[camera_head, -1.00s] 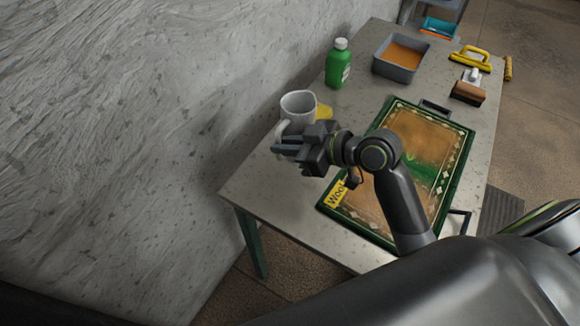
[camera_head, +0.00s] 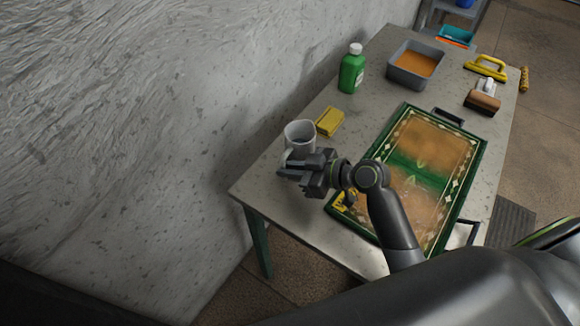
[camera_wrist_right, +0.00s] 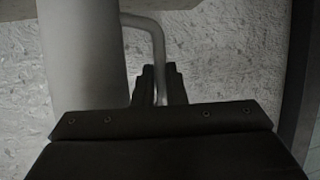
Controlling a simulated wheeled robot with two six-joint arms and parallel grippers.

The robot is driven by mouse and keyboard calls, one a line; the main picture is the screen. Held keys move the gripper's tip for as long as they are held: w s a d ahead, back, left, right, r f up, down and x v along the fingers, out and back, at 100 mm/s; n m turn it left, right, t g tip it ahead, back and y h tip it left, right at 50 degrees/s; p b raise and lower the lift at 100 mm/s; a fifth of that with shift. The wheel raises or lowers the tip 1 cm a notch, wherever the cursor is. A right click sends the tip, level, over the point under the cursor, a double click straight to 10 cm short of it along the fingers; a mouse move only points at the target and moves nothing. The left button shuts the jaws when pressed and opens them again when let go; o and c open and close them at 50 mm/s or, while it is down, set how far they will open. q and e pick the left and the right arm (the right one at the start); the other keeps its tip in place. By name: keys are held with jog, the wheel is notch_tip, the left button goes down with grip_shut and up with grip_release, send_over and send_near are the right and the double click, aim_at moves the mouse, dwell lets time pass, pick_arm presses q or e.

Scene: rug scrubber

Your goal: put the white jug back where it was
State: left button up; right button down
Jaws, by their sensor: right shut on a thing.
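The white jug (camera_head: 301,137) is upright near the wall side of the table, in front of the yellow sponge. My right gripper (camera_head: 288,172) is at the jug's near side, shut on its handle. In the right wrist view the jug's body (camera_wrist_right: 84,55) fills the left, and its handle (camera_wrist_right: 150,28) runs down between the fingers (camera_wrist_right: 160,88). Whether the jug's base touches the table cannot be told, as the gripper hides its lower part. My left gripper is not in view.
A yellow sponge (camera_head: 329,121) lies just behind the jug, and a green bottle (camera_head: 351,70) stands farther back. A green-bordered rug (camera_head: 408,180) lies to the right. A grey tub (camera_head: 389,72) of orange liquid and brushes (camera_head: 482,98) are at the back. The near left table corner (camera_head: 252,190) is bare.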

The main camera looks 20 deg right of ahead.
jog(key=c, duration=1.5)
grip_release()
jog(key=shift+f, duration=0.1)
jog(key=shift+b+v, duration=1.2)
jog(key=shift+v, duration=4.85)
jog(key=shift+a, duration=0.1)
